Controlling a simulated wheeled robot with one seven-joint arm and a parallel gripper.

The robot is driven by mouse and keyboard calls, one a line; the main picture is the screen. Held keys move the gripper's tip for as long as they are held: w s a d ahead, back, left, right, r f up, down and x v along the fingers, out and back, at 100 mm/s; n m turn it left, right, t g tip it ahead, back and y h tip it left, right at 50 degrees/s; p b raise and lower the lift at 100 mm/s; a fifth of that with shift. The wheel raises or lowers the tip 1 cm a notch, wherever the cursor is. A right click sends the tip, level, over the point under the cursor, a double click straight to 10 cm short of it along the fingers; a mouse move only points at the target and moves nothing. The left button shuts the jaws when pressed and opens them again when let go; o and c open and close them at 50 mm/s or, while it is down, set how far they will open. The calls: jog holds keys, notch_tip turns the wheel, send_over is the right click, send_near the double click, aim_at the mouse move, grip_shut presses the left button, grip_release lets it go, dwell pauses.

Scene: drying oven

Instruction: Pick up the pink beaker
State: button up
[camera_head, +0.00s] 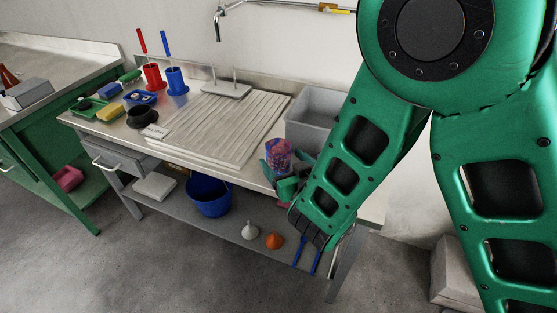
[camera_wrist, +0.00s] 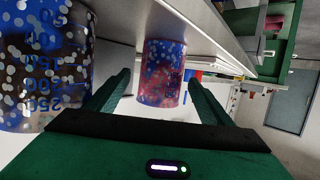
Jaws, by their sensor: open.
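The pink beaker (camera_head: 278,153), speckled with blue, stands near the front edge of the metal worktop, left of the grey basin. In the wrist view the pink beaker (camera_wrist: 163,65) shows between and just ahead of my gripper's fingertips (camera_wrist: 158,84). The fingers are apart, one on each side of it, with no clear contact. In the head view my green gripper (camera_head: 276,178) is low beside the beaker, partly hidden by my arm. A clear beaker with blue markings and white speckles (camera_wrist: 42,75) is close on the left in the wrist view.
A grey basin (camera_head: 313,108) stands behind the beaker. The ribbed drainboard (camera_head: 228,125) to its left is clear. Red (camera_head: 152,76) and blue (camera_head: 176,80) holders stand at the back left.

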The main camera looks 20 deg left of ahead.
aim_at(275, 152)
jog(key=shift+x, duration=3.7)
jog(key=shift+r, duration=0.1)
jog(key=c, duration=1.2)
